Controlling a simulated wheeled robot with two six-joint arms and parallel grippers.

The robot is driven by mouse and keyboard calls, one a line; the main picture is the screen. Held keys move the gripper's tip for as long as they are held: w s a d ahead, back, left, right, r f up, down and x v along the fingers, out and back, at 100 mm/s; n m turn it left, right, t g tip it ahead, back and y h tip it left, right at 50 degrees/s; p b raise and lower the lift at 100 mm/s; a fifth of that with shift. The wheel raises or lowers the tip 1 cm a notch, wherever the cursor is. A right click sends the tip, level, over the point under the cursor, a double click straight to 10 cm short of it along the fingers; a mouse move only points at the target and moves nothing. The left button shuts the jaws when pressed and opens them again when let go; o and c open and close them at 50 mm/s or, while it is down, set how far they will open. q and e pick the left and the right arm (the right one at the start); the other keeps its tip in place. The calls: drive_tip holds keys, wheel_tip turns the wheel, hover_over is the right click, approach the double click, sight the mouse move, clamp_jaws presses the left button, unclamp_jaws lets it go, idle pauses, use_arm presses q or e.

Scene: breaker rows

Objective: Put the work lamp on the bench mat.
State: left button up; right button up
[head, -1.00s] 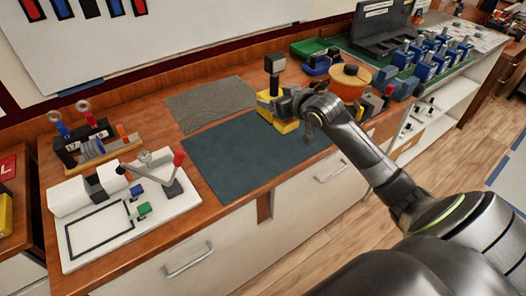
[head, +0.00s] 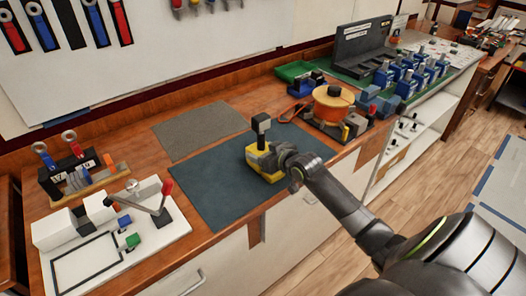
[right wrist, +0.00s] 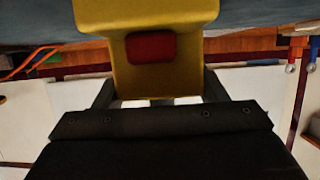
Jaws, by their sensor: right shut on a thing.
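The work lamp (head: 258,157) is yellow with a dark upright head; it is over the right part of the dark blue-green bench mat (head: 212,185). I cannot tell whether its base touches the mat. My right gripper (head: 280,163) reaches in from the right and is shut on the lamp's yellow body. In the right wrist view the yellow lamp body (right wrist: 150,62), with a red patch, is between my fingers (right wrist: 158,90). The fingertips are partly hidden. My left gripper is not in view.
A grey textured mat (head: 198,130) lies behind the bench mat. A white board with a red-knobbed lever (head: 105,240) is at the left. An orange spool (head: 333,103) and blue and grey parts stand to the right. The left half of the bench mat is clear.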

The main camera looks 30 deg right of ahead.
drive_tip(key=o, duration=0.9)
drive_tip(key=shift+f, duration=0.1)
drive_tip(key=o, duration=0.4)
drive_tip(key=shift+r, duration=0.25)
drive_tip(key=v, duration=1.2)
drive_tip(key=shift+f, duration=0.1)
